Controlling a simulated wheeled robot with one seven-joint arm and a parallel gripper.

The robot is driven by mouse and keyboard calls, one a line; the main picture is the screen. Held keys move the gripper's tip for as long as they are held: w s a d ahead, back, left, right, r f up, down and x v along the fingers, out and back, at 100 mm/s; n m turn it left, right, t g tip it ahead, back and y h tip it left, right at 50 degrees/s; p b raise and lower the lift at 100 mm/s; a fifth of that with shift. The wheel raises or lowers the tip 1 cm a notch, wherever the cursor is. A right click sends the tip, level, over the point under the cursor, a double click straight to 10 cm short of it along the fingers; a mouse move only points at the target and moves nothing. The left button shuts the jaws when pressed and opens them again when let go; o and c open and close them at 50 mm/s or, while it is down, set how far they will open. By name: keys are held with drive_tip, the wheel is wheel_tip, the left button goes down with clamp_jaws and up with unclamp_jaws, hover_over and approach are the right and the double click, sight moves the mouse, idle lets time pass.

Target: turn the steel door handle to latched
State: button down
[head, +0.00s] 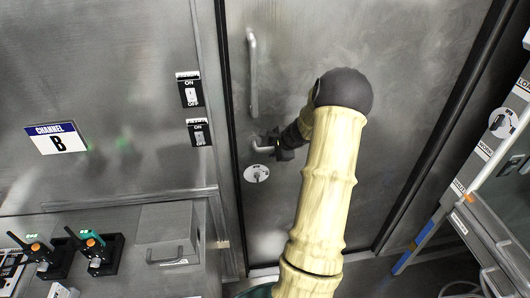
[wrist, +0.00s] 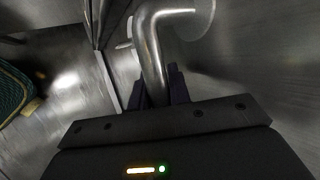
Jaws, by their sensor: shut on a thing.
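The steel door handle (head: 264,146) is a bent lever on the left side of the steel door (head: 330,50). A round plate (head: 257,174) with a dark mark sits just below it. In the wrist view the handle (wrist: 152,50) runs from its round mount at the upper right, bends, and comes down between the fingers. My gripper (head: 284,148) is at the lever and hides part of it in the head view. In the wrist view my gripper (wrist: 162,88) is shut on the lever. The lever's exact angle is hard to tell.
A vertical pull bar (head: 253,72) is on the door above the lever. Two ON/OFF switches (head: 189,90) are on the wall to the left. Radios (head: 95,250) and a steel box (head: 168,236) are at lower left. A ladder-like frame (head: 490,165) stands at right.

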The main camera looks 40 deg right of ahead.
drive_tip(key=shift+a, duration=0.1)
idle(0.3)
drive_tip(key=c, duration=1.6)
unclamp_jaws()
drive_tip(key=b+v, duration=0.1)
drive_tip(key=v, duration=1.6)
drive_tip(key=shift+s+r, duration=0.2)
drive_tip(key=shift+r, duration=0.05)
drive_tip(key=shift+w+a, duration=0.1)
drive_tip(key=shift+w, duration=0.05)
drive_tip(key=s+a+f+n+g, duration=0.1)
drive_tip(key=s+a+f+n, duration=0.1)
drive_tip(key=a+n, duration=0.5)
drive_tip(key=s+a+f+n+g, duration=0.2)
drive_tip(key=a+n, duration=0.6)
drive_tip(key=a, duration=0.8)
drive_tip(key=s+a+f+n+g, duration=0.2)
drive_tip(key=a+n, duration=0.6)
drive_tip(key=a, duration=0.4)
drive_tip(key=shift+s+a+f, duration=0.1)
drive_tip(key=shift+s+f, duration=0.1)
drive_tip(key=shift+s, duration=0.35)
drive_tip(key=shift+s+f, duration=0.25)
drive_tip(key=shift+s, duration=0.25)
